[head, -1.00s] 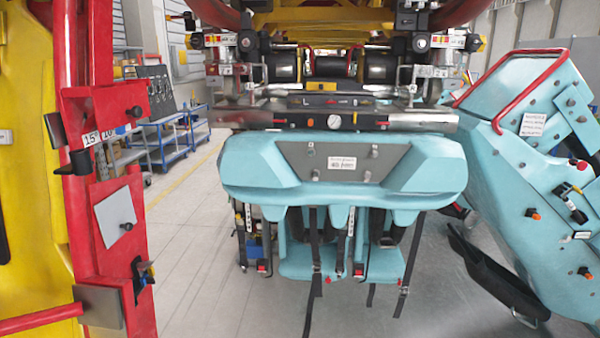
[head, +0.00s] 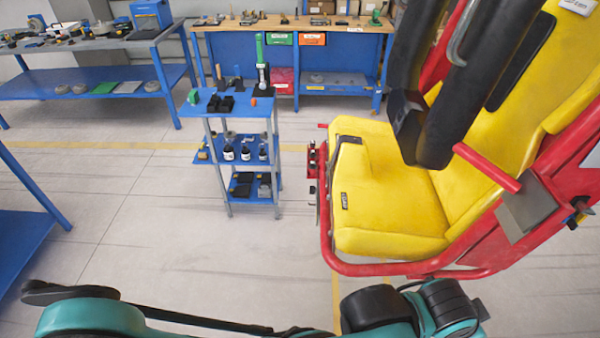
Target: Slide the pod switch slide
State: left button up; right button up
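I cannot single out the pod switch slide in the head view. A yellow seat (head: 385,195) in a red tubular frame (head: 395,268) stands at the right, with thick black padded restraints (head: 440,110) over it. A grey plate (head: 530,208) is on the red side structure at the right. A small dark fitting with a blue part (head: 579,216) sits beside the plate, near the right edge. A red bracket with small metal parts (head: 315,185) is at the seat's left side. Neither of my grippers can be made out.
A small blue shelf cart (head: 240,115) with bottles and tools stands left of the seat. Blue workbenches (head: 350,60) line the back, and another bench (head: 90,85) is at the upper left. The grey floor (head: 160,235) is clear at the left centre.

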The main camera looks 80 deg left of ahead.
aim_at(570, 220)
jog(key=k+j+u, duration=0.1)
jog(key=u, duration=0.4)
jog(key=j+u, duration=0.3)
jog(key=u, duration=0.2)
jog(key=j+u, duration=0.2)
jog(key=u, duration=0.3)
jog(key=j+u, duration=0.2)
jog(key=u, duration=0.3)
jog(key=i+j, duration=0.1)
jog(key=j, duration=0.2)
jog(key=l+z, duration=0.2)
jog(key=z, duration=0.3)
jog(key=k+l+z, duration=0.1)
jog(key=l+z, duration=0.15)
jog(key=z, duration=0.25)
jog(key=l+z, duration=0.2)
jog(key=z, duration=0.25)
jog(key=u, duration=1.75)
jog(key=z, duration=1.75)
